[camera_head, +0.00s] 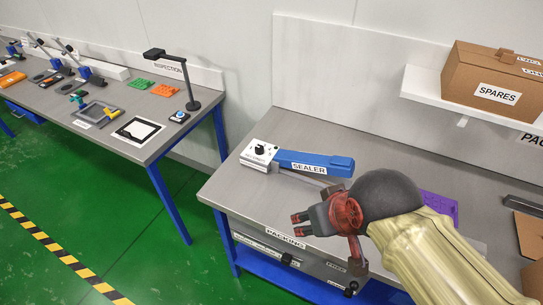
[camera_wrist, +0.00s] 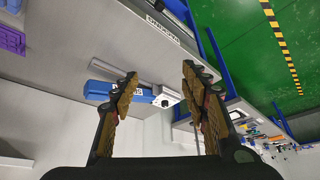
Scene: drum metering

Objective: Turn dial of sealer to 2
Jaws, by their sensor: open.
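The sealer (camera_head: 310,162) lies on the packing bench, with a long blue arm and a SEALER label. Its white dial box with a dark round dial (camera_head: 260,150) is at its left end. The number that the dial points to is too small to read. My gripper (camera_head: 300,223) is open and empty, in front of and to the right of the dial, apart from the sealer. In the wrist view, the blue sealer arm (camera_wrist: 100,93) shows behind the left finger, and the white dial box (camera_wrist: 166,98) shows between the open fingers (camera_wrist: 160,75).
The packing bench (camera_head: 240,185) has free room left of my gripper. A purple part (camera_head: 440,206) lies behind my arm. A SPARES box (camera_head: 495,80) sits on a shelf at the upper right. An inspection bench (camera_head: 100,139) with a lamp stands at the left, across a gap.

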